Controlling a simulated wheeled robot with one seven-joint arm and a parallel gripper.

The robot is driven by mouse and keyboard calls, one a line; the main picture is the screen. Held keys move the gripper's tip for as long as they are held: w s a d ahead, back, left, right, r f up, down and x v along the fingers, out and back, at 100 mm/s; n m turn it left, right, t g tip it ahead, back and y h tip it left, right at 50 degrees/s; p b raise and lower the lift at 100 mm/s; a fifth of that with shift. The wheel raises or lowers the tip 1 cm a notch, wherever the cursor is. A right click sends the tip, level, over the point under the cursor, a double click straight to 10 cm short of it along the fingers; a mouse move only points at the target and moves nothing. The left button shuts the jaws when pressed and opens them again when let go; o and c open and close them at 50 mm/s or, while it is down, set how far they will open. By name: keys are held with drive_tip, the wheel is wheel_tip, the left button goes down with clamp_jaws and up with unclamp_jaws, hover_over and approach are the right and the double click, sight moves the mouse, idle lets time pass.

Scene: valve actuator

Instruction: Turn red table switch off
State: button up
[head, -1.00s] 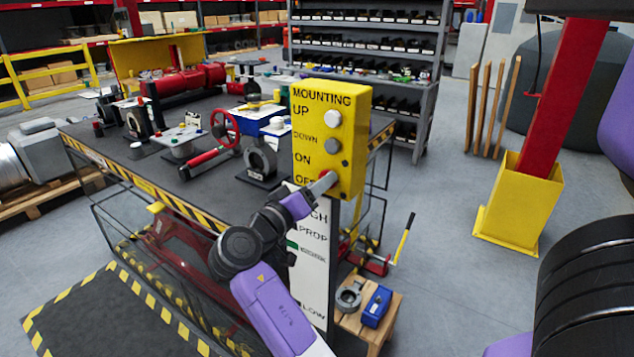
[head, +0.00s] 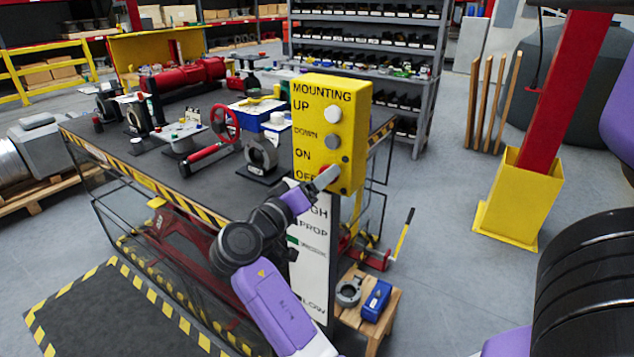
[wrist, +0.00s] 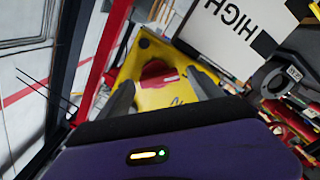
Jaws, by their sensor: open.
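The yellow control box (head: 356,125) stands at the corner of the work table, with UP, DOWN, ON and OFF labels on its front. The red switch (wrist: 158,72) is a round knob with a pale mark on the yellow face, seen clearly in the wrist view. In the head view my gripper (head: 327,180) is at the lower front of the box and mostly hides the switch. In the wrist view my gripper (wrist: 159,84) is open, with one dark finger on each side of the red knob. I cannot tell whether the fingers touch it.
A white button (head: 333,113) and a grey button (head: 332,142) sit above on the same box. The dark table (head: 215,190) holds valves and tools. A small wooden stool (head: 373,335) stands below.

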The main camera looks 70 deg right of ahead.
drive_tip(key=b+v, duration=0.2)
drive_tip(key=v, duration=0.5)
drive_tip(key=shift+w+a, duration=0.15)
drive_tip(key=shift+a, duration=0.25)
